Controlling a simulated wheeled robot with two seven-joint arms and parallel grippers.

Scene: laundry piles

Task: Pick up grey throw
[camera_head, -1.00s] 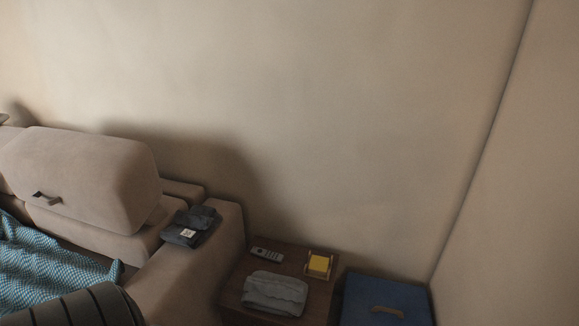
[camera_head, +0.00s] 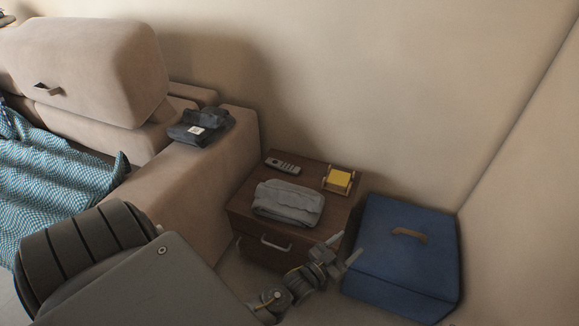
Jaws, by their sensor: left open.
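A folded light grey cloth, which looks like the grey throw (camera_head: 287,202), lies flat on a brown wooden side table (camera_head: 243,199). It is fully in view and nothing holds it. My left gripper (camera_head: 345,250) is open and empty. In the picture it appears below and to the right of the throw, over the table's right front corner and close to the blue box. It is apart from the throw. My right gripper is not in view.
A remote (camera_head: 283,166) and a yellow note block in a holder (camera_head: 339,179) lie behind the throw. A blue box (camera_head: 405,262) stands right of the table. A beige sofa (camera_head: 222,170) stands left, with dark folded clothing (camera_head: 201,128) and a teal patterned blanket (camera_head: 60,190).

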